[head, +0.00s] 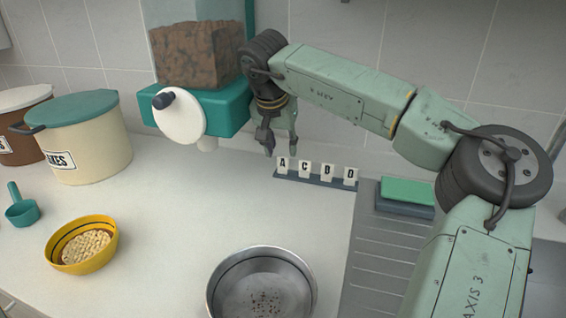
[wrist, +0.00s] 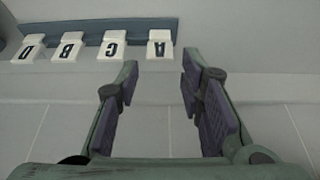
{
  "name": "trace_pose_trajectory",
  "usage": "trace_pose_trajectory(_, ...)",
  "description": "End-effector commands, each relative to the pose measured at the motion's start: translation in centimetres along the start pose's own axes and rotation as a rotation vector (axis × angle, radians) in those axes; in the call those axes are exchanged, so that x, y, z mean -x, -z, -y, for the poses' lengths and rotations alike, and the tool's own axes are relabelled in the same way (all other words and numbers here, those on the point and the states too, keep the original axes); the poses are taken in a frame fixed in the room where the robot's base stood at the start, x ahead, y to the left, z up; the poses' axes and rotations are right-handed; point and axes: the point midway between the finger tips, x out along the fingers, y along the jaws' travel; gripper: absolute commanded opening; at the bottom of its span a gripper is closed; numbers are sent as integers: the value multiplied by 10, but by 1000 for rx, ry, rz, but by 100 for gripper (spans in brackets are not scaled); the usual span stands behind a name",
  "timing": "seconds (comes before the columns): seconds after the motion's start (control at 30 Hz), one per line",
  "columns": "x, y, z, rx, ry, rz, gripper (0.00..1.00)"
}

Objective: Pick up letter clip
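White letter clips stand in a row on a dark blue-grey rail (head: 315,181) on the counter near the back wall. In the head view they read, left to right, A (head: 283,165), C (head: 304,169), B (head: 327,171) and D (head: 350,175). In the wrist view the row appears upside down, with clip A (wrist: 159,43) nearest the fingers and clip C (wrist: 112,46) beside it. My gripper (head: 281,150) is open, pointing down close to the A end of the rail. In the wrist view my gripper (wrist: 160,76) has nothing between its fingers, and clip A shows beyond the gap.
A kibble dispenser (head: 195,105) stands left of my gripper. A steel bowl (head: 262,290), a yellow bowl of food (head: 82,245), a teal scoop (head: 22,211) and lidded tubs (head: 85,140) are on the counter. A green sponge (head: 408,191) lies right of the rail.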

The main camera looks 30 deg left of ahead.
Motion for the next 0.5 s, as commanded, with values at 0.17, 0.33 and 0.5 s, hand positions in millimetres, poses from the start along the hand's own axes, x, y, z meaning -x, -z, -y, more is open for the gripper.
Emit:
trace_pose_trajectory(0.17, -31, -2, 0, 3, 0, 6, 35)
trace_pose_trajectory(0.33, -46, -2, 0, 2, 1, 3, 35)
trace_pose_trajectory(0.5, -46, -2, 0, 2, 0, 2, 35)
